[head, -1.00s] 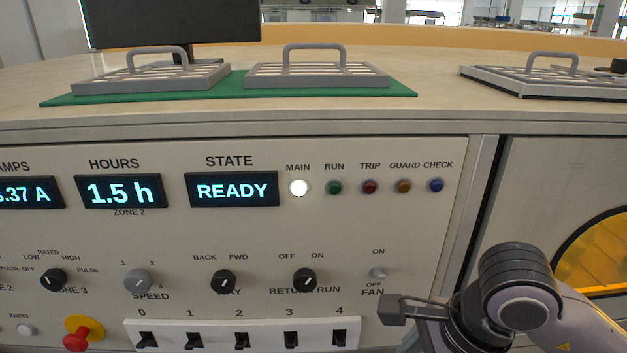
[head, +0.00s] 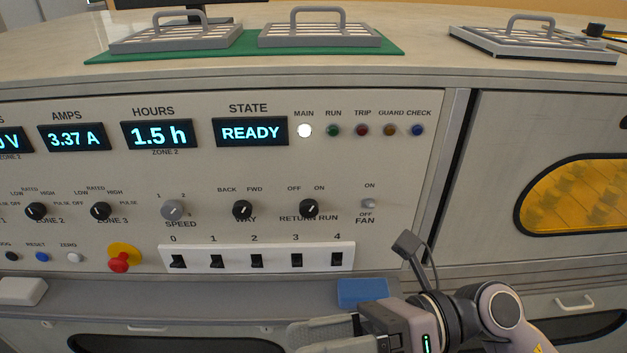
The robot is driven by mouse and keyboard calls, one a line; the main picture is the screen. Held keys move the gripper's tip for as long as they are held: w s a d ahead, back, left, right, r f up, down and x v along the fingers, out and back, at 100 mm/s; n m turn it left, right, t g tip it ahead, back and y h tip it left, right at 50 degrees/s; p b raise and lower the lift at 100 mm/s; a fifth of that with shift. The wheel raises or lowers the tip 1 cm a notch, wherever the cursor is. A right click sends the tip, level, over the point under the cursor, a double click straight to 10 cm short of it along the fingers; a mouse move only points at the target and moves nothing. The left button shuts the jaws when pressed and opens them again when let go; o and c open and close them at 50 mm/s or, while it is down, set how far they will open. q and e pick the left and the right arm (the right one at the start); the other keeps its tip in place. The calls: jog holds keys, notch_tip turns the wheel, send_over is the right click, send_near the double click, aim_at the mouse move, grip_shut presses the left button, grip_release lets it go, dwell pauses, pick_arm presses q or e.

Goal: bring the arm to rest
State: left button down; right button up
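My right arm comes in from the lower right. My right gripper (head: 325,335) is at the bottom edge of the head view, below the switch panel (head: 400,165) and in front of the ledge. Its fingers are partly cut off by the frame, so I cannot tell whether they are open or shut. My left gripper is not in view. The panel's state display (head: 250,132) reads READY, and the MAIN lamp (head: 304,130) is lit white.
A blue block (head: 362,292) lies on the ledge just behind my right gripper. A red knob (head: 118,262) and a row of black switches (head: 256,260) stick out of the panel. Trays with handles (head: 318,36) stand on the bench top. A yellow window (head: 575,190) is at right.

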jog(key=w+d+r+m+t+y+p, duration=0.15)
jog(key=w+m+t, duration=0.25)
jog(key=m+t, duration=0.4)
jog(key=w+d+r+m+t+y+p, duration=0.1)
jog(key=w+d+m+t+y, duration=0.2)
jog(key=m+t, duration=0.45)
jog(key=w+d+f+m+t+h, duration=0.55)
jog(key=m+h, duration=0.45)
jog(key=m, duration=0.4)
jog(key=s+d+f+m+g+h+p, duration=0.1)
jog(key=s+d+f+m+g+h, duration=0.1)
jog(key=f, duration=0.5)
jog(key=s+d+f+m+g+h+p, duration=0.1)
jog(key=s+d+f+m+h, duration=0.3)
jog(key=f+m, duration=0.4)
jog(key=s+d+f+m+g+h+p, duration=0.1)
jog(key=s+d+f+m+g+h, duration=0.2)
jog(key=f, duration=0.4)
jog(key=s+m+g+h, duration=0.1)
jog(key=s+m, duration=0.1)
jog(key=shift+s+d+f, duration=0.3)
jog(key=shift+d+f, duration=0.05)
jog(key=shift+d, duration=0.05)
